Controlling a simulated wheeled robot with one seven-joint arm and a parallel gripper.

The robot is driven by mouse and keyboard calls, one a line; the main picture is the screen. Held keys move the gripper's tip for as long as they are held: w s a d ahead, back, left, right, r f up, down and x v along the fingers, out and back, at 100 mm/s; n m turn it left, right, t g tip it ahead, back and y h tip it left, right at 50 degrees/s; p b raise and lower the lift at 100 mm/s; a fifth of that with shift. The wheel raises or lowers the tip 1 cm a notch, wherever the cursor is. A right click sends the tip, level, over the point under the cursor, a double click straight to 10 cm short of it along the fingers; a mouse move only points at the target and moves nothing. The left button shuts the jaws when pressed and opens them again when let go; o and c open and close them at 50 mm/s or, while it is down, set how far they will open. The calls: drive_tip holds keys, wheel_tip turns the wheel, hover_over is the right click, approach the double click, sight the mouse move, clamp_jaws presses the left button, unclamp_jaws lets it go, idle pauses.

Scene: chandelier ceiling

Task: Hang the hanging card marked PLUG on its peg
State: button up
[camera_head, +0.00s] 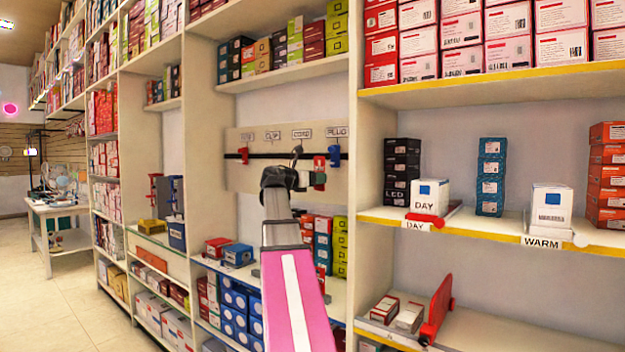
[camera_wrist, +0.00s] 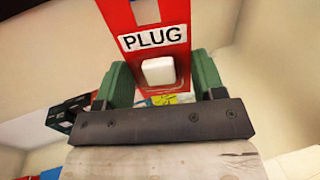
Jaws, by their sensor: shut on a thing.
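The red hanging card (camera_wrist: 178,22) marked PLUG is between the green fingers of my gripper (camera_wrist: 163,80) in the wrist view. My gripper is shut on its lower part, around a white plug shape on its face. The card's top runs out of that view. In the head view the red card (camera_head: 320,172) shows just right of my gripper (camera_head: 312,180), in front of the peg board. The PLUG label (camera_head: 337,132) is at the board's right end, with a blue piece (camera_head: 334,154) below it. The PLUG peg itself is hard to make out. I cannot tell whether the card touches it.
The peg board (camera_head: 240,178) carries several labels, including CLIP (camera_head: 272,135) and CORD (camera_head: 302,134), above a dark rail. A red piece (camera_head: 243,154) is at its left. A shelf upright (camera_head: 369,150) stands close on the right. Boxes (camera_head: 323,240) fill the shelf below.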

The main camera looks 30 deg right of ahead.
drive_tip(key=w+d+f, duration=0.1)
drive_tip(key=w+d, duration=0.1)
drive_tip(key=d, duration=0.5)
drive_tip(key=shift+w+d+f, duration=0.15)
drive_tip(key=shift+w, duration=0.2)
idle(0.6)
idle(0.7)
drive_tip(key=o, duration=0.8)
